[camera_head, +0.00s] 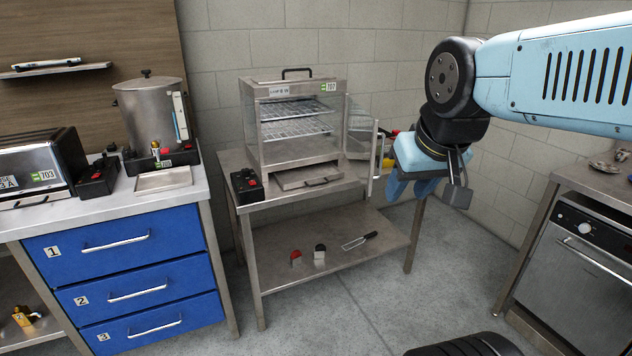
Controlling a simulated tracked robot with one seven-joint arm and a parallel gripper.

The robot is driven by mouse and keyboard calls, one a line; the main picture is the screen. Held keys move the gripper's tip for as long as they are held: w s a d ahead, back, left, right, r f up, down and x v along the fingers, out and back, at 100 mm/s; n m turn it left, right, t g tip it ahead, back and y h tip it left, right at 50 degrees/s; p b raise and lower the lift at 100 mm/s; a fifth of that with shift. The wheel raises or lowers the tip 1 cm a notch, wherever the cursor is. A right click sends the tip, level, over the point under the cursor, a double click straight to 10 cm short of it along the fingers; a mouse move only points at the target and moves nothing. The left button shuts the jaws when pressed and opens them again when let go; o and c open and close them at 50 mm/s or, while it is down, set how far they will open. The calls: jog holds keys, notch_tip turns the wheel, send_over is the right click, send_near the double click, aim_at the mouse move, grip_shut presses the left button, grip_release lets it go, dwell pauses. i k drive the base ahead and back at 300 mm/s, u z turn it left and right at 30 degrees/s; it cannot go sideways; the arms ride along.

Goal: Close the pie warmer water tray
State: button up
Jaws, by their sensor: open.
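The pie warmer (292,118) stands on a steel table, a glass-sided cabinet with wire shelves and a tag reading 707. Its glass door (361,130) is swung open to the right. The water tray (307,178) is at the base of the cabinet, pulled out towards the front, with a dark handle on its front. My gripper (413,188) hangs to the right of the door, apart from the tray, with its blue fingers pointing down. It is open, and I see nothing between the fingers. The fingers partly overlap in this view.
A black control box (246,186) with a red button sits left of the tray. The table's lower shelf (280,262) holds small knobs and a utensil. Blue drawers (120,262) stand left, a steel appliance (574,260) right. The floor in front is clear.

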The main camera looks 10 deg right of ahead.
aim_at(305, 175)
jog(key=i, duration=0.9)
jog(key=u, duration=0.05)
